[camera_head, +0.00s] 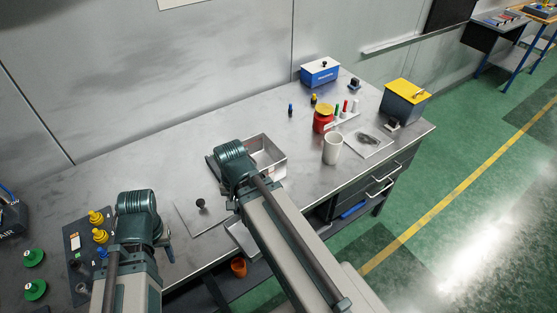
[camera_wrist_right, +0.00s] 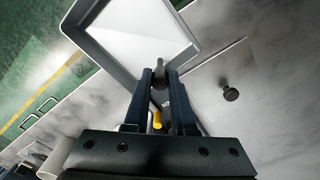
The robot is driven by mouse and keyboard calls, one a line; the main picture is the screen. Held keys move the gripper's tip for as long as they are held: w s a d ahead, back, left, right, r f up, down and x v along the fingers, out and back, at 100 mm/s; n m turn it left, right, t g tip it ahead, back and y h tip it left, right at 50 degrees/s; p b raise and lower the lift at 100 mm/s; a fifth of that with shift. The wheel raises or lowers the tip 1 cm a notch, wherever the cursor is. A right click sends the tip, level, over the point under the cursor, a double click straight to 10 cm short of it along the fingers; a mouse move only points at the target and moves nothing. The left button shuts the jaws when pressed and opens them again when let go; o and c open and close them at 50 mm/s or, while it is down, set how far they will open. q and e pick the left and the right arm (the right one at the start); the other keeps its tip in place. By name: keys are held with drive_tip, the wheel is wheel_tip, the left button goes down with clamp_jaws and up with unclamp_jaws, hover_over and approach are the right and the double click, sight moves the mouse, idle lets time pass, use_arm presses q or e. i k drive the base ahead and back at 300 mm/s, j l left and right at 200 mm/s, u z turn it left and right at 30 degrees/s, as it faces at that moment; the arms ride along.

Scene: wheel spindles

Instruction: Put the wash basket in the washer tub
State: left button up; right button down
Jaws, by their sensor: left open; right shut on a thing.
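The wash basket looks like the pale open metal box (camera_wrist_right: 140,40) at the top of the right wrist view. Part of it shows beside my right arm in the head view (camera_head: 238,234), over the table's front edge. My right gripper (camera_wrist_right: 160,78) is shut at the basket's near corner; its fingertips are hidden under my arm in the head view. The washer tub looks like the open grey metal box (camera_head: 274,158) on the table, partly hidden behind my right wrist. My left gripper (camera_head: 167,248) is open, mostly hidden by its wrist, over the table's left part.
A flat plate with a black knob (camera_head: 201,203) lies left of my right arm. A white cup (camera_head: 333,149), a red jar (camera_head: 323,119) and a blue box (camera_head: 320,71) stand to the right. Yellow-knobbed parts (camera_head: 97,217) sit at left. Bare table lies behind the arms.

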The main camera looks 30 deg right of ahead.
sight(259, 168)
drive_tip(key=k+l, duration=0.1)
drive_tip(key=l, duration=1.2)
